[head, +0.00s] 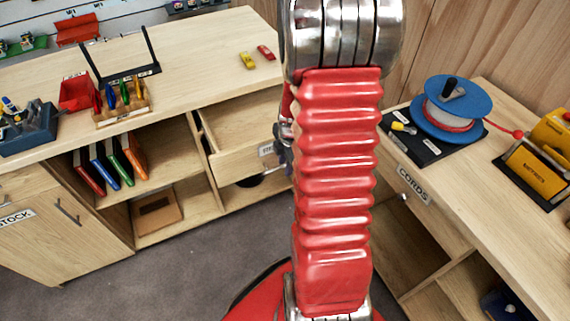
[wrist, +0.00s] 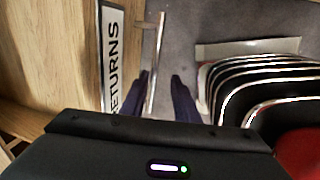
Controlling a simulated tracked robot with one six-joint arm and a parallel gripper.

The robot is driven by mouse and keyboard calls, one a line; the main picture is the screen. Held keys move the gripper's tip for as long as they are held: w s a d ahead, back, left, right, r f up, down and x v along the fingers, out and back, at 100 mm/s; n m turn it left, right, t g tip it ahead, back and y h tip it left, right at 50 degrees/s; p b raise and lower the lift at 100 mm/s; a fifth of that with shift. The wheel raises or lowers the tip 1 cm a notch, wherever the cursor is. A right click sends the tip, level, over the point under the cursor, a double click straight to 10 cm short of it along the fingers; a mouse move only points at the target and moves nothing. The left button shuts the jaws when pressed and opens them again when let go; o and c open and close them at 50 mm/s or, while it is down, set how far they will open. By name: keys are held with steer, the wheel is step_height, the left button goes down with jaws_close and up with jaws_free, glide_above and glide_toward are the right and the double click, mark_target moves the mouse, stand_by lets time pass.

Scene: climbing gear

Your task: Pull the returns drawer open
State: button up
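The returns drawer (head: 237,165) in the left wooden counter stands partly open, and its inside shows above the front. In the wrist view its front carries a white RETURNS label (wrist: 112,60). A thin metal bar handle (wrist: 158,45) stands out beside the label. My gripper (wrist: 160,82) is open, with one dark finger on each side of the handle's lower part in the picture. A clear gap shows between the handle and the right finger. In the head view my red arm hides most of the gripper and the drawer's right end.
Open shelves with several coloured books (head: 112,165) lie left of the drawer. A right counter holds a blue cord reel (head: 470,108) and a yellow box (head: 540,160); its drawer is labelled CORDS (head: 413,187). Grey floor (head: 190,265) is clear in front of the left counter.

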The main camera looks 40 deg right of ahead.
steer(key=shift+f, duration=0.1)
jaws_close()
stand_by(0.3)
stand_by(0.4)
